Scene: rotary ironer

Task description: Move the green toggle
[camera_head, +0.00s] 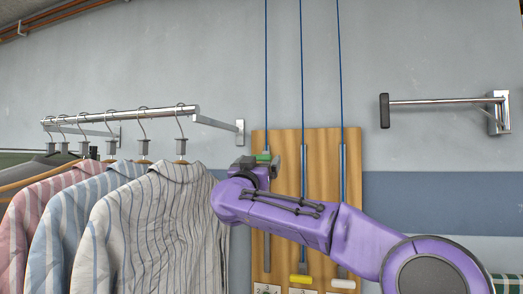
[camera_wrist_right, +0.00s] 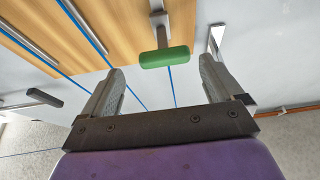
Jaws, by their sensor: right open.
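The green toggle (camera_wrist_right: 164,57) is a short bar, seen in the right wrist view just beyond the fingertips and between their lines. In the head view only a small part of the green toggle (camera_head: 263,157) shows, at the top of the left slot on a wooden board (camera_head: 323,170). My right gripper (camera_wrist_right: 160,75) is open and empty; a gap shows between its fingers and the toggle. In the head view my right gripper (camera_head: 252,163) is at the toggle, and my purple right arm hides part of the board. My left gripper is not in view.
A yellow toggle (camera_head: 300,279) and a white toggle (camera_head: 343,284) sit low on the same board. Blue cords (camera_head: 302,70) run up from it. Striped shirts (camera_head: 155,225) hang from a rail (camera_head: 120,115) at left. A metal wall arm (camera_head: 440,101) sticks out at right.

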